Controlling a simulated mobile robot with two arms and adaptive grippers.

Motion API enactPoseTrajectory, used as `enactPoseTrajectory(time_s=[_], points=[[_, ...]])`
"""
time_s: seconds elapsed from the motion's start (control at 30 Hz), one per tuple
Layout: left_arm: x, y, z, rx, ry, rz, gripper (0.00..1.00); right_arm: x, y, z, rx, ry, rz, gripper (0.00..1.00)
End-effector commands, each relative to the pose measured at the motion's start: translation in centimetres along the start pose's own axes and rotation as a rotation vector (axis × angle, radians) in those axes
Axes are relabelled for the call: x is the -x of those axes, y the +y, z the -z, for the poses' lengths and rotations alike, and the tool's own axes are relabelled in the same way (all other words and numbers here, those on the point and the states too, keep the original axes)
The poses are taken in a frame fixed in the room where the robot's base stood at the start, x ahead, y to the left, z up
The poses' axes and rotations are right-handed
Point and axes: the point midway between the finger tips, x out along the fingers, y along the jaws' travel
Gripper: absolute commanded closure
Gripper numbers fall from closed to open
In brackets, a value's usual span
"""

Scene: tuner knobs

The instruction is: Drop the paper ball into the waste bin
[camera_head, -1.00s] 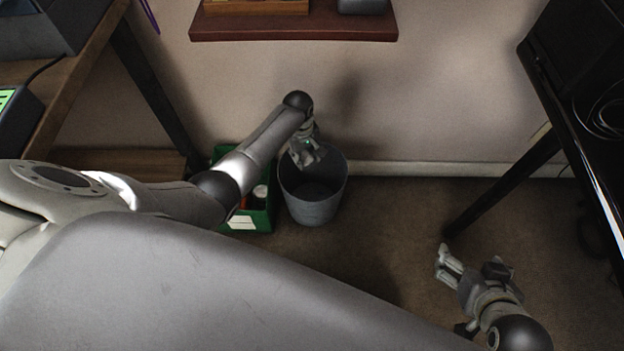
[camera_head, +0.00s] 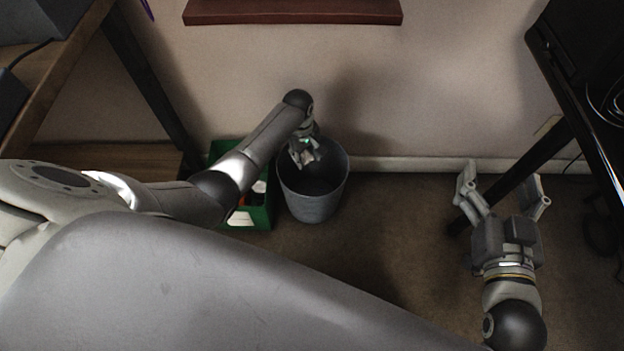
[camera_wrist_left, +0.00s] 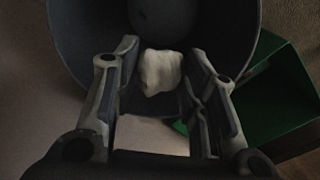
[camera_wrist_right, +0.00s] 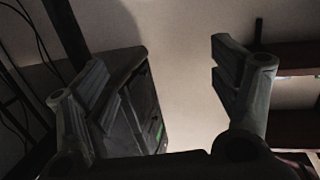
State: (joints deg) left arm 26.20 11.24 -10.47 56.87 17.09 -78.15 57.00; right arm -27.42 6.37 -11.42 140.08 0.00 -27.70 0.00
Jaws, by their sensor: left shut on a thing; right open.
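The grey waste bin (camera_head: 315,206) stands on the floor near the wall. My left gripper (camera_head: 305,156) points down over the bin's opening. In the left wrist view, the crumpled white paper ball (camera_wrist_left: 160,72) is between the fingertips of my left gripper (camera_wrist_left: 162,68), which is shut on it. The dark bin (camera_wrist_left: 80,40) opens out around and behind the ball. I cannot make out the ball in the head view. My right gripper (camera_head: 504,186) is open and empty, well to the right of the bin; its spread fingers (camera_wrist_right: 165,85) also show in the right wrist view.
A green box (camera_head: 263,213) with items in it stands against the bin's left side; it also shows in the left wrist view (camera_wrist_left: 275,120). A black desk (camera_head: 575,110) with a dark leg is at the right, near my right gripper. Carpet (camera_head: 400,220) lies clear between.

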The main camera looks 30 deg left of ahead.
Motion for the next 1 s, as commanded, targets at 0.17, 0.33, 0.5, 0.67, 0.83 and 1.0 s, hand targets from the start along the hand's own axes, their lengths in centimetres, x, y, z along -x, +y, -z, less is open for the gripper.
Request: enactPoseTrajectory(time_s=[0.17,0.33,0.5,0.67,0.83,1.0], points=[[-0.8,-0.1,0.0,0.000,0.000,0.000,0.68,-0.2,-0.4,2.6,-0.003,0.151,0.009,0.18],[-1.3,-0.1,0.0,0.000,0.000,0.000,0.68,0.2,-0.8,5.2,-0.006,0.294,0.017,0.18],[-1.8,-0.2,0.0,0.000,0.000,0.001,0.68,1.0,-1.1,7.7,-0.010,0.439,0.025,0.18],[-2.3,-0.2,0.0,0.000,0.000,0.001,0.68,2.1,-1.3,9.8,-0.016,0.566,0.032,0.18],[-2.6,-0.2,0.0,0.000,0.000,0.001,0.68,3.1,-1.5,11.3,-0.020,0.666,0.036,0.18],[-2.7,-0.2,0.0,0.000,0.000,0.001,0.68,3.7,-1.6,12.0,-0.022,0.715,0.038,0.18]])
